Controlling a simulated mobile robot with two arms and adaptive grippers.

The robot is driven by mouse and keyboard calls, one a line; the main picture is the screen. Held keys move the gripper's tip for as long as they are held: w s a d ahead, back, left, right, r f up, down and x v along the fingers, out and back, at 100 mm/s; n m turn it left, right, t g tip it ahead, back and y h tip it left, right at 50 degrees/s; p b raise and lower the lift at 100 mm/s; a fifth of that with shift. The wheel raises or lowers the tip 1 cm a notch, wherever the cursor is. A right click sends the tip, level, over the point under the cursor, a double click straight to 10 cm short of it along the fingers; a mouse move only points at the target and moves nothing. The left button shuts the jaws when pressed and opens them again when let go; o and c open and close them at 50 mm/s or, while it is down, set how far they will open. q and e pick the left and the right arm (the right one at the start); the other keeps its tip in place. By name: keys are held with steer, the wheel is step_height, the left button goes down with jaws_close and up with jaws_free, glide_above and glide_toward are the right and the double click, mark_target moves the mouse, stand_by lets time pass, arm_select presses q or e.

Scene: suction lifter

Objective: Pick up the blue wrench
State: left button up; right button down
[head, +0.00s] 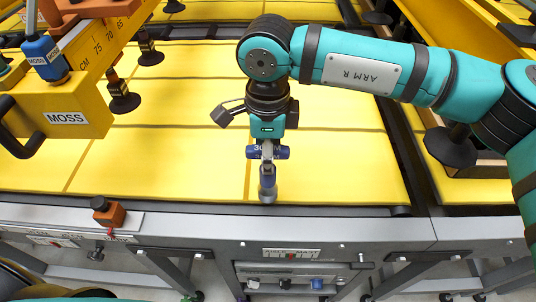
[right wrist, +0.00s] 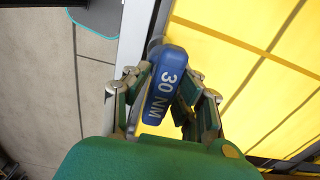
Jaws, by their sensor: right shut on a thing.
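The blue wrench (head: 267,181) has blue parts marked "30 NM" and a grey metal end. In the head view it hangs below or lies under my right gripper (head: 266,143), at the front edge of the yellow panel, with its end over the grey rail. In the right wrist view the blue wrench (right wrist: 163,88) sits between the two fingers of my right gripper (right wrist: 162,95), which is shut on it. I cannot tell whether the wrench touches the surface. My left gripper is not in view.
Yellow panels (head: 170,150) fill the bed behind the grey front rail (head: 350,233). A yellow MOSS beam (head: 75,105) with black suction cups (head: 123,97) stands at left. An orange-and-black piece (head: 108,211) sits on the rail. Another suction cup (head: 450,150) is at right.

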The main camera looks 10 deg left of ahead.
steer(key=s+d+r+b, duration=0.1)
steer(key=s+d+b, duration=0.2)
steer(key=s, duration=0.9)
steer(key=shift+s+r+b, duration=0.2)
steer(key=shift+s+b, duration=0.1)
steer(key=shift+b, duration=0.4)
steer(key=c, duration=1.6)
jaws_free()
steer(key=shift+c, duration=0.2)
jaws_close()
steer(key=shift+w, duration=0.1)
